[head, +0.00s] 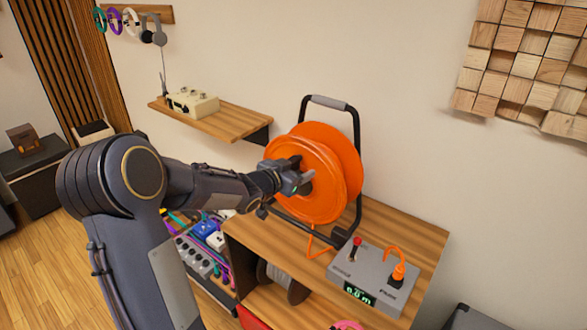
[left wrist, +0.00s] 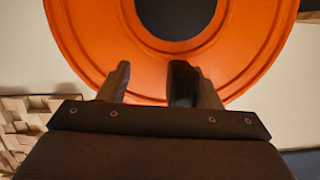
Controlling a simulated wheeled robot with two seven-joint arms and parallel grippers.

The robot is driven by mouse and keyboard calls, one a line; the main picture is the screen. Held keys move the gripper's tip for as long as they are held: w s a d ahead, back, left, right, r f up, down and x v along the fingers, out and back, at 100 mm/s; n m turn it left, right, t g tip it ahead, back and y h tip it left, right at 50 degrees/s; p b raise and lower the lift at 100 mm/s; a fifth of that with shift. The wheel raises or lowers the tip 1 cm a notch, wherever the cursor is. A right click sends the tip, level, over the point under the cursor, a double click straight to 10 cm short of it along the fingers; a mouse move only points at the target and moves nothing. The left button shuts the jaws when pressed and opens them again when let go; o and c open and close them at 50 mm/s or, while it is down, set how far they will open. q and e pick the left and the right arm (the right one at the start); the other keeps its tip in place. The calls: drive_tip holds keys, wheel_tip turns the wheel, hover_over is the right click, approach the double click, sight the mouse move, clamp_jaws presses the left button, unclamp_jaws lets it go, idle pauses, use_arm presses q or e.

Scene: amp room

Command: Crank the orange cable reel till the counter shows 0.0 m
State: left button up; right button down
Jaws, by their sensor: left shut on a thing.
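The orange cable reel (head: 330,190) stands in a black frame with a grey top grip on the wooden cabinet. It also fills the top of the left wrist view (left wrist: 85,50), with its dark hub (left wrist: 178,12). My left gripper (head: 305,181) is at the reel's front face near the hub, shut on the crank handle; the gripper mostly hides the handle. In the left wrist view my left gripper's fingers (left wrist: 153,82) point at the reel. The counter display (head: 359,293) on the grey box glows green and appears to read 0.0 m, in small digits. My right gripper is not in view.
The grey box (head: 381,273) has a red-topped lever (head: 355,247) and an orange plugged cable (head: 397,262). The wooden cabinet top (head: 408,229) has free room at the back right. A wall shelf (head: 225,124) is at the left. A grey cable spool (head: 283,280) sits below.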

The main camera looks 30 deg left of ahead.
use_arm(q)
drive_tip(key=shift+d+r, duration=0.1)
drive_tip(key=shift+d, duration=0.05)
idle(0.3)
drive_tip(key=shift+s, duration=0.35)
drive_tip(key=s+a+p, duration=0.1)
drive_tip(key=s, duration=0.7)
drive_tip(key=shift+p, duration=0.3)
drive_tip(key=shift+s, duration=0.1)
